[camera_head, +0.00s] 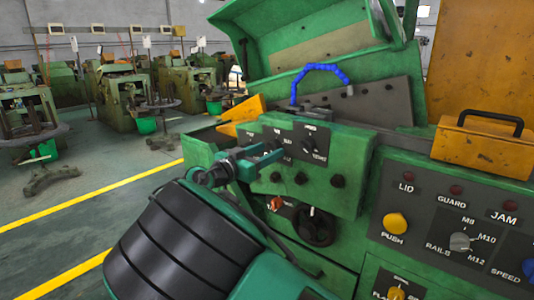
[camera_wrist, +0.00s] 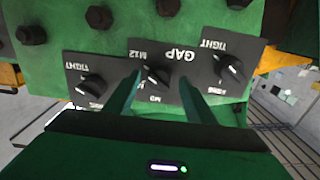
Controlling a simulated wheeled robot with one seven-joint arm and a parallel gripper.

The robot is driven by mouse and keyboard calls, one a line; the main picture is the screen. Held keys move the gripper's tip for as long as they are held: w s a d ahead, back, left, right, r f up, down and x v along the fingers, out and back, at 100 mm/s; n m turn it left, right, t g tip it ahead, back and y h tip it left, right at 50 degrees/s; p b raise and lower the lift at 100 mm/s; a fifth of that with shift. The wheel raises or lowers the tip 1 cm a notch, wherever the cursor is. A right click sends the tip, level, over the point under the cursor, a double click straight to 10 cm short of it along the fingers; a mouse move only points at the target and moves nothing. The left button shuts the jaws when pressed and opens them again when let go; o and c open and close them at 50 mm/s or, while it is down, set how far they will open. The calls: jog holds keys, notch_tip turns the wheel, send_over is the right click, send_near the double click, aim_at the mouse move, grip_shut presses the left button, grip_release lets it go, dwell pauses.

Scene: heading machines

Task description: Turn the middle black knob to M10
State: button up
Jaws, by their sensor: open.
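The middle black knob (camera_wrist: 157,77) is on a dark plate marked GAP, which appears upside down in the wrist view. An M12 mark and a lower M mark, too small to read surely, show beside it; I cannot make out M10. My gripper (camera_wrist: 161,82) is open, with one green finger on each side of this knob. I cannot tell whether the fingers touch it. In the head view my gripper (camera_head: 277,152) is at the front of the green machine's knob panel and partly covers it.
Similar black knobs on plates marked TIGHT stand to the left (camera_wrist: 91,87) and right (camera_wrist: 231,68) of the middle one. Several dark bolts line the green housing (camera_head: 345,160). A control panel (camera_head: 440,215) with another M8–M12 selector (camera_head: 460,241) is at right.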

jog(key=shift+w+d, duration=0.35)
jog(key=shift+w, duration=0.05)
jog(key=c, duration=1)
jog(key=shift+c, duration=0.2)
jog(key=shift+a+n, duration=0.1)
jog(key=shift+n, duration=0.2)
jog(key=n, duration=1.1)
jog(key=shift+r, duration=0.1)
jog(key=shift+a+n, duration=0.1)
jog(key=shift+n, duration=0.2)
